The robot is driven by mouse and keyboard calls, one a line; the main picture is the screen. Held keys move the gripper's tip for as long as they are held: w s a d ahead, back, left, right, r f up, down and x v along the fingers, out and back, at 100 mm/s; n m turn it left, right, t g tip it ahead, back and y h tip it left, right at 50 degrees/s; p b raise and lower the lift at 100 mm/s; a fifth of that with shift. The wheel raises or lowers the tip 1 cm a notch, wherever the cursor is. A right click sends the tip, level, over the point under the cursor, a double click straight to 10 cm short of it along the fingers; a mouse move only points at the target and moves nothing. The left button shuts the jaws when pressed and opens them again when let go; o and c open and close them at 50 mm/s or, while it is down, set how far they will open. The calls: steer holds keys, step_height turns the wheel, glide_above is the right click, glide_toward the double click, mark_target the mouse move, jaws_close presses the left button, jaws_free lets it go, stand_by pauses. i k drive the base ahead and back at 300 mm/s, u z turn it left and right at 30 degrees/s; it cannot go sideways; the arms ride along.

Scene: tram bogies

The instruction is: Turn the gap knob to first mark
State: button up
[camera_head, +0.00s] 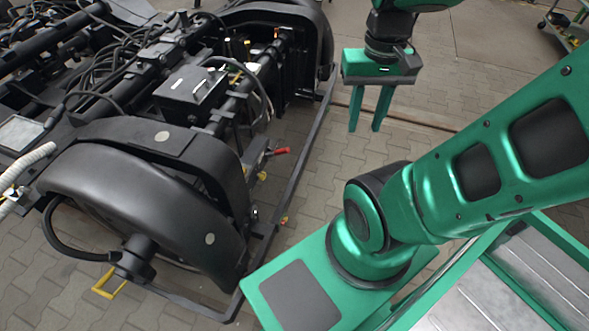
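My gripper (365,128) hangs at the upper middle, right of the bogie (150,180), with its two green fingers pointing down. A gap shows between the fingers, and they hold nothing. They are apart from the bogie, over the paving. I cannot tell for certain which part is the gap knob, and no marks are readable. A red-handled lever (279,152) and a small brass-coloured fitting (254,213) sit on the bogie's near side, left of and lower in the picture than my gripper.
A dark frame rail (303,170) runs along the bogie's right side. Black wheel covers (140,190), cables and a black box (190,92) crowd the bogie. A cart (572,22) stands at the top right. Bare paving (320,195) lies between the bogie and my arm.

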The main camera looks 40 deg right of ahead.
mark_target(263, 175)
steer(key=z, duration=0.5)
steer(key=k, duration=1.15)
steer(key=z, duration=0.55)
steer(key=i, duration=1.5)
